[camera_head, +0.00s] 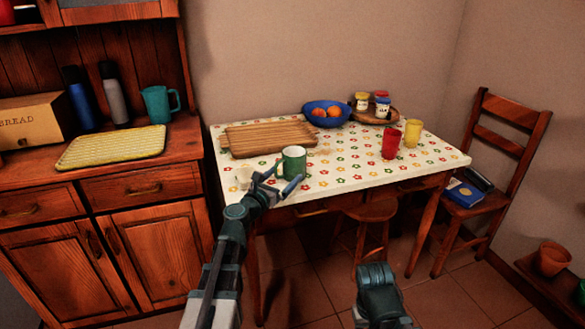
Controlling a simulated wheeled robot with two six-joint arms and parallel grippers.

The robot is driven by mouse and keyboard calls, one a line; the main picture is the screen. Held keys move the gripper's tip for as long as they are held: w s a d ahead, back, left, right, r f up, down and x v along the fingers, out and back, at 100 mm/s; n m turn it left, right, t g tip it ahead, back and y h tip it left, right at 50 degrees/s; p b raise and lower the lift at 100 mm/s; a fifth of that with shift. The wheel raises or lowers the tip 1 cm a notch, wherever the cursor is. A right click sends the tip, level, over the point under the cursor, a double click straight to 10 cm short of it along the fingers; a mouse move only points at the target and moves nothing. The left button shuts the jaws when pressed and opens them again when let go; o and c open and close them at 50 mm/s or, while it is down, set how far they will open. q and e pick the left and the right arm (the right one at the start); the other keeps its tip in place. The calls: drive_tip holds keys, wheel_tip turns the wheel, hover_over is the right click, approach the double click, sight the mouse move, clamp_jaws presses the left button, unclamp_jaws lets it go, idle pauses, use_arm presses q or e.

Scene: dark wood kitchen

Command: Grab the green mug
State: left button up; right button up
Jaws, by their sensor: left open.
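The green mug (292,165) stands upright near the front edge of the table with the flowered cloth (335,175). Its inside looks white. My left gripper (280,184) is at the table's front edge, just in front of and slightly left of the mug. Its fingers are open, and part of the mug's lower side is hidden behind them. I cannot tell whether they touch it. My right arm shows at the bottom, but its gripper fingers cannot be made out.
Red (391,143) and yellow (412,133) cups stand to the right. A stool (370,212) is under the table.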

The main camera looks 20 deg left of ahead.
sight(289, 170)
use_arm(q)
drive_tip(key=x, duration=0.5)
drive_tip(key=c, duration=1.4)
drive_tip(key=shift+r, duration=0.15)
